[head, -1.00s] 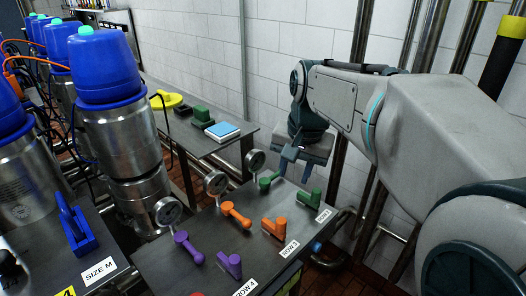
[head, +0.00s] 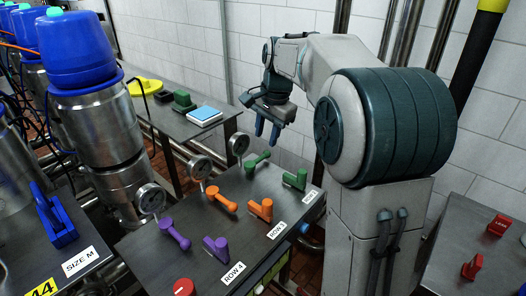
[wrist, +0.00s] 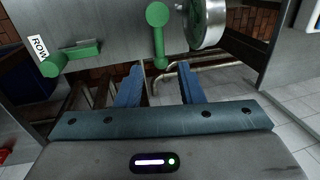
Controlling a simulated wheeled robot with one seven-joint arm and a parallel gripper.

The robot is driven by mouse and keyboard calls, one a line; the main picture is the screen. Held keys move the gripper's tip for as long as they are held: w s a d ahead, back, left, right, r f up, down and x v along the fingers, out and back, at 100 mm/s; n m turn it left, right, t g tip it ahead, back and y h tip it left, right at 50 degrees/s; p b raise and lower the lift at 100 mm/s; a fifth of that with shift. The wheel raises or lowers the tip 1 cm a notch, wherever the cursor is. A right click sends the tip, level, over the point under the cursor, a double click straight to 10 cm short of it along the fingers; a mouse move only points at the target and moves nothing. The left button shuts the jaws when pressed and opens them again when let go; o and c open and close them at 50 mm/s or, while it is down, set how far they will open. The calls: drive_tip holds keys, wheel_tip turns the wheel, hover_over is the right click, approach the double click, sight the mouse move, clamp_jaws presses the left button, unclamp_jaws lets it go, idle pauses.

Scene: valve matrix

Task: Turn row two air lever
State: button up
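A dark valve table (head: 200,262) bears paired levers in green, orange and purple rows. The green row has a round-knobbed lever (head: 258,161) beside a gauge, and a blockier green lever (head: 296,179) nearer a label too small to read. My gripper (head: 267,132) is above the far end of the green row, empty, its two blue fingers apart. In the wrist view, the fingers (wrist: 160,85) point toward the round-knobbed green lever (wrist: 158,38), which lies beyond the tips, apart from them. The other green lever (wrist: 72,57) is to the left, by a "ROW" label. Which one is air cannot be told.
Gauges (head: 238,144) stand along the table's back edge. Orange levers (head: 222,201) and purple levers (head: 175,233) sit nearer. A side bench (head: 185,126) with small blocks is behind. Pipes and a white wall lie beyond; a table with red levers (head: 473,266) is at right.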

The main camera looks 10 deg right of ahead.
sight(262, 156)
drive_tip(key=f, duration=0.4)
drive_tip(key=w+f, duration=0.1)
drive_tip(key=f, duration=0.1)
drive_tip(key=shift+a+f, duration=0.3)
drive_tip(key=shift+a, duration=0.1)
clamp_jaws()
